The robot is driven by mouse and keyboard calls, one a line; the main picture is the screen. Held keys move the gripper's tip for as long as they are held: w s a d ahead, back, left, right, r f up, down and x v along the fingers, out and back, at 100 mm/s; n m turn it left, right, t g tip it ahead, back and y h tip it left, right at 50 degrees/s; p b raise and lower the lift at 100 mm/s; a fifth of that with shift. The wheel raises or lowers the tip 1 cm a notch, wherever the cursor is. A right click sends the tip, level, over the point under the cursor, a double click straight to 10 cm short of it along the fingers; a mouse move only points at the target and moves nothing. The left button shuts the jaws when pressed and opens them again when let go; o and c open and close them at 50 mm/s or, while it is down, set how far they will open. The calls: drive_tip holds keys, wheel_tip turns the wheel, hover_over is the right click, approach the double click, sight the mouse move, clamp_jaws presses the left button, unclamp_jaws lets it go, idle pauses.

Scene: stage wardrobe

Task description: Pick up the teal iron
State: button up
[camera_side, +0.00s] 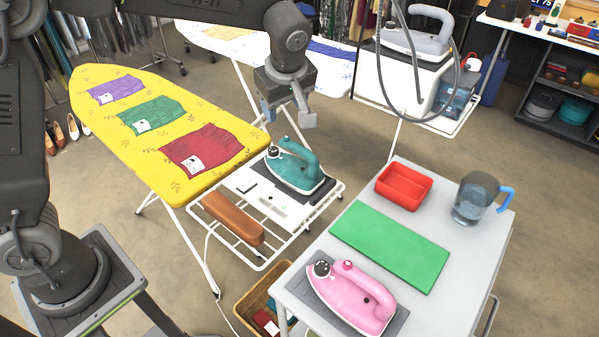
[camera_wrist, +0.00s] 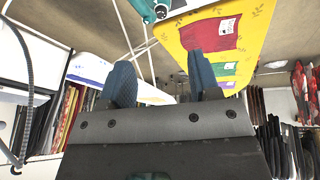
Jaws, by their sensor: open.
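The teal iron (camera_side: 294,167) rests on the white wire rack at the end of the yellow ironing board, in the side view. My gripper (camera_side: 289,112) hangs above and slightly to the left of it, with a clear gap between them. Its jaws are apart and empty. In the wrist view my gripper (camera_wrist: 166,78) shows two dark blue fingers spread apart with nothing between them. A small part of the teal iron (camera_wrist: 146,8) shows at the top edge of the wrist view; the rest is cut off.
A pink iron (camera_side: 352,297), a green mat (camera_side: 390,245), a red tray (camera_side: 404,188) and a water jug (camera_side: 476,199) stand on the grey cart. A brown wooden block (camera_side: 233,219) lies on the rack. The yellow ironing board (camera_side: 165,165) holds folded cloths.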

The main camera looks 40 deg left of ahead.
sight(303, 149)
drive_tip(key=w+d+f+n+y, duration=0.1)
drive_tip(key=w+d+f+n, duration=0.25)
drive_tip(key=w+f, duration=0.2)
drive_tip(key=x, duration=0.9)
drive_tip(key=s+x, duration=0.1)
drive_tip(key=x, duration=0.4)
drive_tip(key=shift+a+f, duration=0.25)
drive_tip(key=shift+f, duration=0.15)
drive_tip(key=shift+w+r, duration=0.1)
clamp_jaws()
